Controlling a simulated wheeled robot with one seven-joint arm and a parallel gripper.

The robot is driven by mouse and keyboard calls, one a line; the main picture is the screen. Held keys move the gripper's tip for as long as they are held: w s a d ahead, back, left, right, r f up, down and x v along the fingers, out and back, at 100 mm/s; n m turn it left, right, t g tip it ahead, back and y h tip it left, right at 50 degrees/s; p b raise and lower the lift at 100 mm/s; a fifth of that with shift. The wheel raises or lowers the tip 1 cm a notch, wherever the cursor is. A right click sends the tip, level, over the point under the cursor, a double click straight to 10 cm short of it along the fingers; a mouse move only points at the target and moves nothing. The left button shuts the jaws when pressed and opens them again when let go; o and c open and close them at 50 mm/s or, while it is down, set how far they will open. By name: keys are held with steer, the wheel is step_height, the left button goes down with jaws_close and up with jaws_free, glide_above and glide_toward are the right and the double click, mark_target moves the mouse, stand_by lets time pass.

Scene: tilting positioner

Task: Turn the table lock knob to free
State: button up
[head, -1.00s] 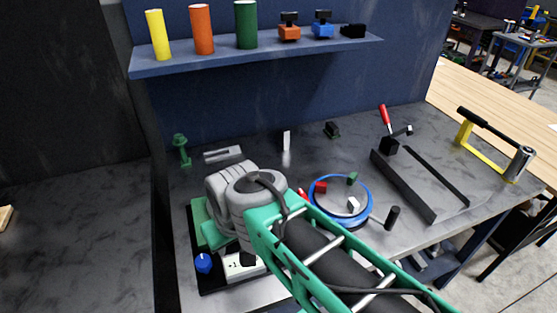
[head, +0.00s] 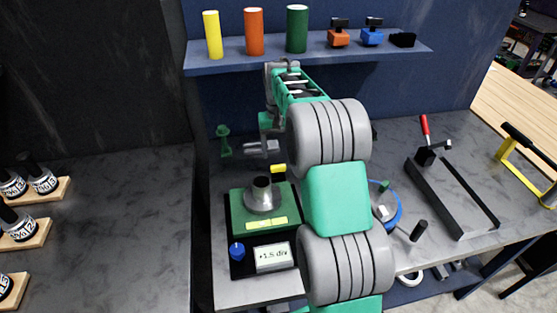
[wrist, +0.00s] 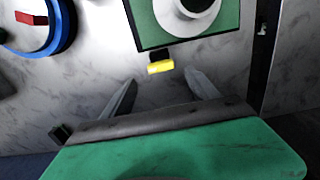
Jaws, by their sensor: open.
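The tilting positioner has a green body (head: 238,207) with a grey round hub (head: 262,195) on top. A blue knob (head: 237,251) and a panel reading "+1.5 div" (head: 272,257) are at its front. A yellow knob-like piece (head: 278,168) sticks out at its back edge; it also shows in the wrist view (wrist: 160,67). No lock marking is readable. My gripper (wrist: 160,84) is open and empty, its two fingers pointing toward the yellow piece, which sits just beyond and between the fingertips. In the head view my arm hides part of the positioner's right side.
A blue-rimmed round plate (head: 397,213) with small blocks is right of the positioner, partly behind my arm. A black rail fixture (head: 450,198) with a red-handled clamp (head: 425,126) is farther right. A shelf (head: 225,61) with coloured cylinders hangs behind. A green post (head: 224,140) stands back left.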

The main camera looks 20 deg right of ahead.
mark_target(278, 166)
step_height(278, 166, down, 6)
steer(key=shift+f+p, duration=0.1)
steer(key=shift+p, duration=0.55)
steer(key=shift+c, duration=0.4)
steer(key=c, duration=1.3)
